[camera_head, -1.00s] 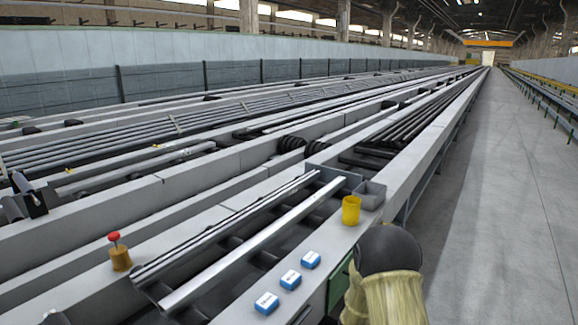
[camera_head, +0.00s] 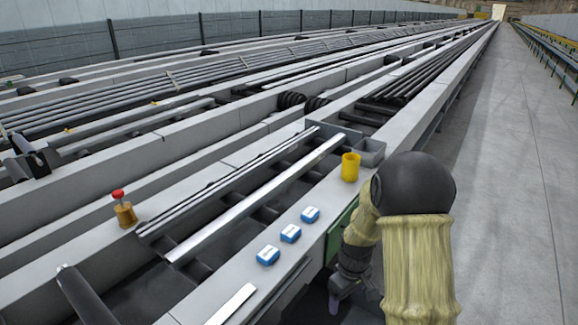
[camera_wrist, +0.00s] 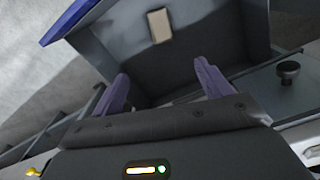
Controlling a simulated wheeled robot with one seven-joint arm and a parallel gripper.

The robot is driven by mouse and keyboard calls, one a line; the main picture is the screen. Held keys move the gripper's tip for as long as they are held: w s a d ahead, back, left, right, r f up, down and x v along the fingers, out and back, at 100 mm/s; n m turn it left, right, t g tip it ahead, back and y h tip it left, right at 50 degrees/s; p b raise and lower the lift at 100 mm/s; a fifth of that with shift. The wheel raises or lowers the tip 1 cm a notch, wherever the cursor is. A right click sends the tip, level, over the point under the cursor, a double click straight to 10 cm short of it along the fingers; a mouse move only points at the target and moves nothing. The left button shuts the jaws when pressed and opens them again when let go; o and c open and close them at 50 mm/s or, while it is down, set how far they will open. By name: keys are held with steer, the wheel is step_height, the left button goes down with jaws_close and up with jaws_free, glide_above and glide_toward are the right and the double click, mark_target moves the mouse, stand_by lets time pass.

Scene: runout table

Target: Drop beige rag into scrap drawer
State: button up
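In the wrist view, a small beige rectangular piece (camera_wrist: 159,26), which looks like the folded beige rag, lies inside an open grey drawer-like box (camera_wrist: 115,45) with a blue edge. I cannot tell for certain that this box is the scrap drawer. My gripper (camera_wrist: 162,88) has its two purple fingers spread wide with nothing between them. The beige piece lies beyond the fingertips, apart from them. In the head view, my gripper (camera_head: 338,300) hangs low beside the table's right side, partly hidden by my arm; the box and rag do not show there.
The runout table's edge (camera_head: 232,278) carries several blue-and-white boxes (camera_head: 290,233), a yellow cup (camera_head: 350,167) and a grey bin (camera_head: 370,151). A red-topped button post (camera_head: 124,210) stands left. A dark knob (camera_wrist: 288,70) is right of the box. The right-hand aisle floor is clear.

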step_height(320, 180, up, 6)
steer(key=shift+f, duration=0.2)
stand_by(0.5)
steer(key=s+r+m+t, duration=0.1)
steer(key=s+r+m, duration=0.3)
steer(key=s, duration=0.3)
steer(key=s+r+m+t, duration=0.2)
steer(key=s+r+m, duration=0.1)
steer(key=s, duration=0.4)
step_height(320, 180, up, 17)
steer(key=p, duration=1.7)
steer(key=shift+s, duration=0.15)
